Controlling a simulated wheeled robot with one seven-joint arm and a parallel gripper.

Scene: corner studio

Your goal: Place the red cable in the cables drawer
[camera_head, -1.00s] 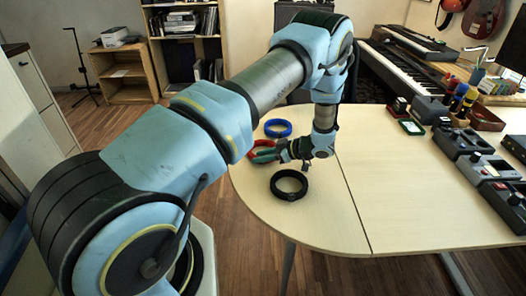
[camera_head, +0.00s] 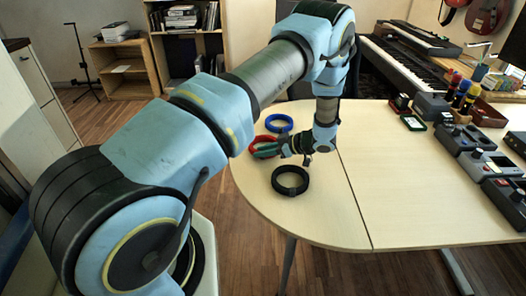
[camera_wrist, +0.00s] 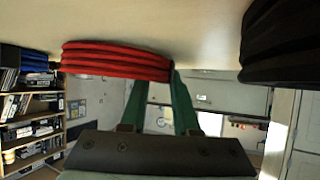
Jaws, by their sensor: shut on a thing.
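The red cable (camera_head: 262,141) is a coiled ring on the near end of the pale table, between a blue ring and a black ring. It also shows in the wrist view (camera_wrist: 110,62) as stacked red loops at the top. My gripper (camera_head: 266,151) has green fingers, also in the wrist view (camera_wrist: 160,90), and is shut on the red cable's side. The cable is at table level; I cannot tell whether it is lifted. Part of it is hidden by the fingers. No drawer marked for cables can be made out.
A blue cable ring (camera_head: 279,122) lies just behind, and a black cable ring (camera_head: 290,181) lies in front. A pale cabinet (camera_head: 38,84) stands at the far left. Grey devices (camera_head: 463,138) line the table's right side; its middle (camera_head: 375,175) is clear.

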